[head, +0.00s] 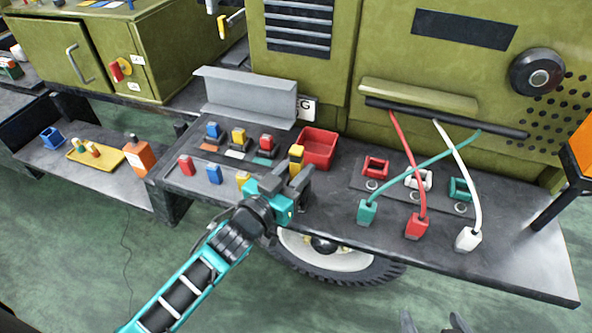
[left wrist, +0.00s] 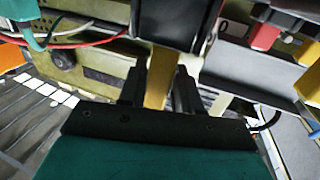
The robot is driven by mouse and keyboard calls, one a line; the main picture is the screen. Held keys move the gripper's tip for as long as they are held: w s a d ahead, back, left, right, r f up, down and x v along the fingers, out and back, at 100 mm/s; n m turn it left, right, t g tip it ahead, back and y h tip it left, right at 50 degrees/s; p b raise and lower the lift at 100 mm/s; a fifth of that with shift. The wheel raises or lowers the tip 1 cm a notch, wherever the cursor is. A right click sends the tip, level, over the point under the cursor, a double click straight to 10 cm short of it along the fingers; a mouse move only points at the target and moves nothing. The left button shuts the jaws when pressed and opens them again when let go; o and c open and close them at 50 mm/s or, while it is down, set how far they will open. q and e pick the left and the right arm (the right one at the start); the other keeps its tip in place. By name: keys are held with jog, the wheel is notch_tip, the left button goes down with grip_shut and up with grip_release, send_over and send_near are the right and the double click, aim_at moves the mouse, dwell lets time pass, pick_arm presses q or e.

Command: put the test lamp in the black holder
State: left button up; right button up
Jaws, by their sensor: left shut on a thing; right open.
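My left gripper (head: 292,188) is shut on an upright yellow-and-black piece (head: 296,155) above the bench, just left of the red bin. In the left wrist view its yellow part (left wrist: 155,88) shows between the fingers, with a black block beyond. I cannot tell for sure whether this piece is the test lamp. A yellow-handled tool (head: 223,27) is at the cabinet's side at the top, by a grey-black part (head: 212,6); I cannot tell whether that part is the black holder. My right gripper (head: 434,324) is open and empty at the bottom edge, only its fingertips showing.
The bench (head: 330,222) bears several coloured blocks, a red bin (head: 319,147), a grey angled panel (head: 246,97), and teal, red and white cables with plugs (head: 416,226) at right. A lower left shelf holds a yellow tray (head: 112,158), an orange bottle (head: 139,157) and a blue cup (head: 51,138).

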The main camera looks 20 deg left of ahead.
pick_arm(q)
jog(key=shift+f, duration=0.1)
jog(key=o, duration=1.1)
jog(key=shift+s, duration=0.1)
jog(key=v, duration=1.1)
jog(key=s+f+g+y, duration=0.1)
jog(key=s+f+g, duration=0.1)
jog(key=f, duration=0.2)
jog(key=s+f+g+y, duration=0.1)
jog(key=s+f+g, duration=0.1)
jog(key=f, duration=0.3)
jog(key=s+f+g+y, duration=0.1)
jog(key=s+f+g, duration=0.1)
jog(key=f, duration=0.3)
jog(key=shift+a+f+n, duration=0.2)
jog(key=shift+a+n, duration=0.1)
jog(key=shift+n, duration=0.1)
